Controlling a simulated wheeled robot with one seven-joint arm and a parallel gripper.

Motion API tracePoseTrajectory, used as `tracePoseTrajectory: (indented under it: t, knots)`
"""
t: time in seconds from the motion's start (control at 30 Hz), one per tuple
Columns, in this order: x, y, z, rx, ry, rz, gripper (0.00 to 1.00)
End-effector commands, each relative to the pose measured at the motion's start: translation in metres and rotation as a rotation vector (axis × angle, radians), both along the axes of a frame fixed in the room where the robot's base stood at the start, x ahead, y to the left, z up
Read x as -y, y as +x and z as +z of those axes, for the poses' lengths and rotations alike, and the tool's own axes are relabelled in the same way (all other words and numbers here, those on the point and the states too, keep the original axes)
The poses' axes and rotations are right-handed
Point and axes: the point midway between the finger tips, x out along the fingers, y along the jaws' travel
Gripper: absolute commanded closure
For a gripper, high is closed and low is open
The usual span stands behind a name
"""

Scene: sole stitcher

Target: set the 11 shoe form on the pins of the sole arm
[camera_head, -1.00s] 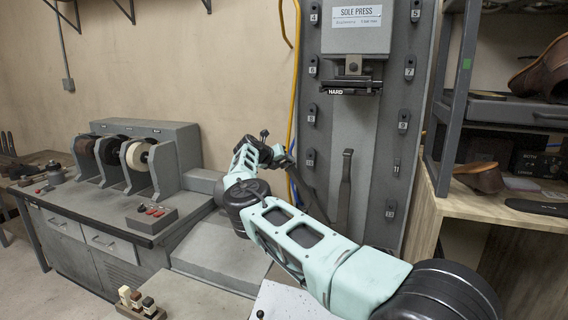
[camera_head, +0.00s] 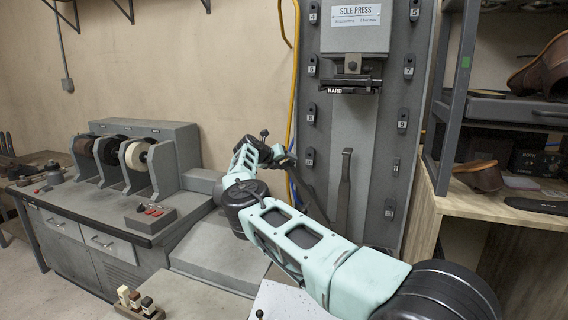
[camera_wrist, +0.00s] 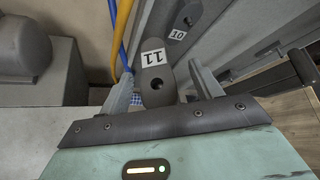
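The 11 shoe form (camera_wrist: 157,85) is a dark grey, rounded piece with a hole and a white "11" label, which reads upside down in the wrist view. It stands between the fingers of my gripper (camera_wrist: 160,92), and the pads seem to touch its sides near the lower end. In the head view my gripper (camera_head: 284,160) is at the left edge of the sole press, small and partly hidden; the form cannot be made out there. A narrow dark upright piece (camera_head: 345,185) stands before the press. I cannot tell whether it is the sole arm; no pins show.
Other numbered forms hang in columns on the sole press (camera_head: 355,38); the 10 form (camera_wrist: 188,15) is close beyond my gripper. Yellow and blue cables (camera_wrist: 122,35) run beside it. A bench with wheels (camera_head: 140,160) stands left, a shelf with shoes (camera_head: 485,98) right.

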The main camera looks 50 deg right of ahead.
Motion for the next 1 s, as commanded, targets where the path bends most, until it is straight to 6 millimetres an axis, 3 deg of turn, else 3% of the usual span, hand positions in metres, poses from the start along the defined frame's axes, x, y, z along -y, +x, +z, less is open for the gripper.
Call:
tracePoseTrajectory:
  t: [0.33,1.0]
  knots:
    - [-0.014,0.000,0.003,0.001,0.002,0.000,0.36]
    - [-0.139,-0.006,0.067,0.001,0.001,0.002,0.36]
